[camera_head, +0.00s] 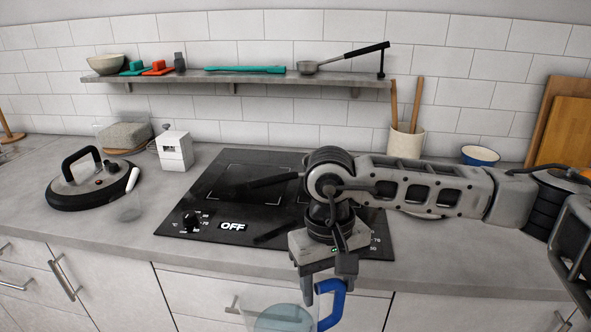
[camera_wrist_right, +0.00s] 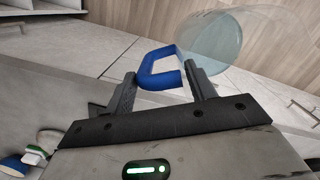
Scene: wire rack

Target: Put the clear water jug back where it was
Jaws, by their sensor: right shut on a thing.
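The clear water jug (camera_head: 278,318) with a blue handle (camera_head: 331,300) hangs in front of the counter edge, at the bottom of the head view, where its lower part is cut off. My right gripper (camera_head: 328,282) is shut on the blue handle. In the right wrist view the clear jug (camera_wrist_right: 215,45) holds pale bluish water, and its blue handle (camera_wrist_right: 160,72) lies between the fingers of my right gripper (camera_wrist_right: 162,88). My left gripper is not in view.
A black cooktop (camera_head: 215,200) reading OFF lies under my right arm. A lidded pan (camera_head: 90,182), a small clear cup (camera_head: 128,208) and a white timer box (camera_head: 175,150) stand to the left. A utensil holder (camera_head: 406,142) stands behind. The right front counter (camera_head: 470,262) is clear.

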